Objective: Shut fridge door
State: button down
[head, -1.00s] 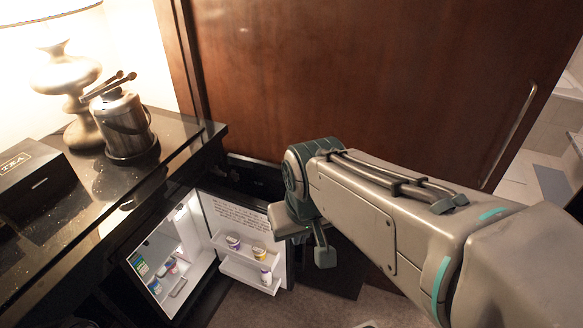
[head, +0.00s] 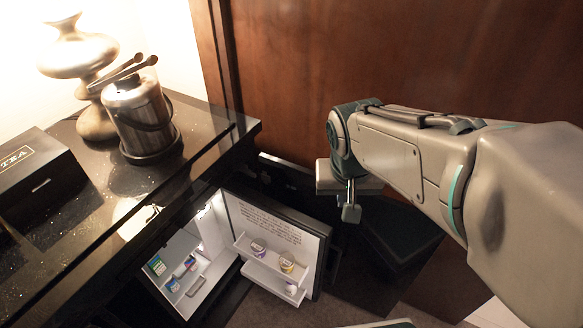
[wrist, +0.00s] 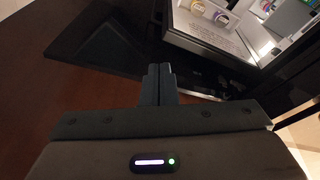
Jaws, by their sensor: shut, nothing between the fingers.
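The small fridge (head: 205,229) is built in under the dark counter, its lit white inside showing. Its door (head: 318,262) stands open to the right, inner side with shelves facing the fridge and holding several small tubs. My gripper (head: 351,213) is to the right of the door, on its outer side, apart from it in the head view. In the wrist view my gripper (wrist: 157,72) has its two fingers shut together with nothing between them. The open door's shelf (wrist: 215,25) shows at the upper right there, beyond the fingertips.
A black counter (head: 75,235) above the fridge carries a metal ice bucket (head: 140,115) with tongs, a lamp (head: 82,70) and a black tea box (head: 30,170). A brown wooden panel (head: 290,80) stands behind my arm. Some carpet is clear below the door.

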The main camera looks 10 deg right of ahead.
jog(key=w+a+f+m+h+b, duration=0.1)
jog(key=w+a+f+m+b, duration=0.4)
jog(key=w+f, duration=0.55)
jog(key=w+a+f+m+b, duration=0.1)
jog(key=w+a+f+b, duration=0.1)
jog(key=w+f+b, duration=0.6)
jog(key=w+x, duration=0.1)
jog(key=x, duration=1.1)
jog(key=shift+a, duration=0.3)
jog(key=shift+s+a+f, duration=0.1)
jog(key=shift+s, duration=0.1)
